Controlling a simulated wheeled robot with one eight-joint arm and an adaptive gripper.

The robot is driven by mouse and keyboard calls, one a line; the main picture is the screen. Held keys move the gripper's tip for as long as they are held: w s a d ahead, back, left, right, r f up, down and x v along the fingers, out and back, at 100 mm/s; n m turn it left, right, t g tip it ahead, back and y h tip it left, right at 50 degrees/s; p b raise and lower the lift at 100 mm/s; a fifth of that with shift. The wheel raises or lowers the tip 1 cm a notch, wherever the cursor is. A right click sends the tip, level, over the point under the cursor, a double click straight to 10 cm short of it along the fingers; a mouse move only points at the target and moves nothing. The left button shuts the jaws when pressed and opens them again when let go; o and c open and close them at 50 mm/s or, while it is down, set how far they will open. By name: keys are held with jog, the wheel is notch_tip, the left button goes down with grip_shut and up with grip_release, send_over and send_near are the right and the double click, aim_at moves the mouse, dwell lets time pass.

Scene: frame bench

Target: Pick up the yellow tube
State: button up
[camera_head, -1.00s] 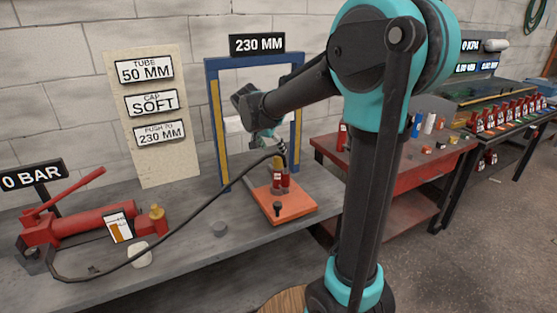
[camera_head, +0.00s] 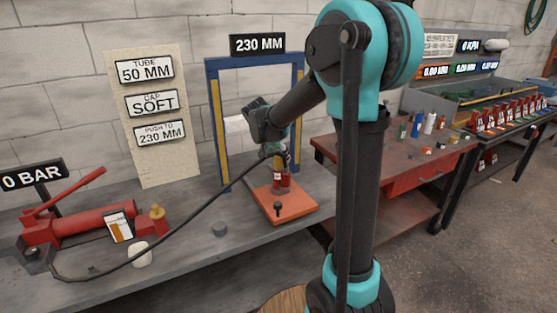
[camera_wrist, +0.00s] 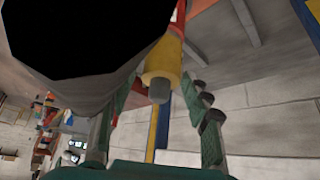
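The yellow tube (camera_head: 278,161) shows as a short yellow piece on top of a red jack body (camera_head: 281,181), which stands on an orange plate (camera_head: 298,206) in the blue frame. My gripper (camera_head: 276,150) is right at its top and hides part of it in the head view. In the wrist view the yellow piece (camera_wrist: 161,66), with a grey round end, lies between the two green fingers of my gripper (camera_wrist: 163,95). The fingers are spread, with visible gaps on both sides. A large black shape covers the upper left of the wrist view.
A blue frame (camera_head: 214,120) with yellow strips stands around the plate. A black hose (camera_head: 190,220) runs from a red hand pump (camera_head: 80,222) to the jack. A small dark knob (camera_head: 278,207) stands on the plate. A red workbench (camera_head: 400,180) stands at right.

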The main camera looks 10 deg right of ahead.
grip_shut()
jog(key=shift+r, duration=0.1)
